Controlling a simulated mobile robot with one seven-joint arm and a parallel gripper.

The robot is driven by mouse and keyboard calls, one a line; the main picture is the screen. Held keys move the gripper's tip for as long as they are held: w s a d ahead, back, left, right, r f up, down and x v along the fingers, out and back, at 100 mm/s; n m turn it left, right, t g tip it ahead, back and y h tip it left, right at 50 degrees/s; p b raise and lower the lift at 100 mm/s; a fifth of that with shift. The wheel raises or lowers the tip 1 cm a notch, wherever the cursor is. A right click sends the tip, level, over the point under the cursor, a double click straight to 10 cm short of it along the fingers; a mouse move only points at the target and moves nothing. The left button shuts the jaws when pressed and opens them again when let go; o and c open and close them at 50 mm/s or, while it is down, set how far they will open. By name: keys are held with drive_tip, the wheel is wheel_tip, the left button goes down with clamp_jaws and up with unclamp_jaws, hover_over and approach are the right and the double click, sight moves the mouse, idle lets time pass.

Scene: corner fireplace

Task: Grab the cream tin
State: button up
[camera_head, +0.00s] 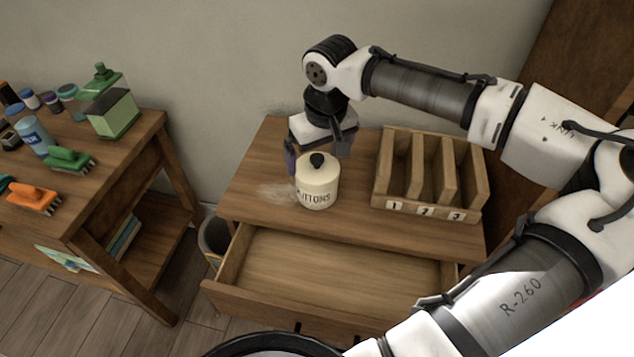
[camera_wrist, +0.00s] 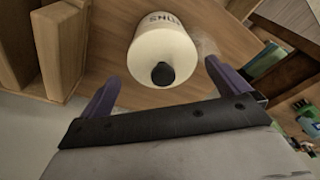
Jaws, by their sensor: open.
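The cream tin (camera_head: 318,184) stands upright on the small wooden cabinet's top. It has a black knob on its lid and dark lettering that reads "BUTTONS" in part. My gripper (camera_head: 318,158) is just behind and above the tin in the head view, with its jaws open. In the wrist view the tin (camera_wrist: 160,45) lies ahead between the two purple fingers of my gripper (camera_wrist: 160,82), nearer the top of the picture. No finger visibly touches it, and nothing is held.
A wooden rack (camera_head: 384,190) with slots numbered 1 to 3 stands right of the tin. The cabinet's drawer (camera_head: 330,268) is pulled open and looks empty. At left, a table (camera_head: 118,150) holds brushes, jars and a green box. A bin (camera_head: 212,240) stands between.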

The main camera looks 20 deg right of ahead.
sight(316, 171)
drive_tip(key=shift+w+a+f+p, duration=0.1)
drive_tip(key=shift+w+f+p, duration=0.1)
drive_tip(key=shift+f, duration=1.3)
drive_tip(key=shift+w+a+f+p, duration=0.1)
drive_tip(key=shift+w+f, duration=0.1)
drive_tip(key=shift+f, duration=1.25)
drive_tip(key=c, duration=1)
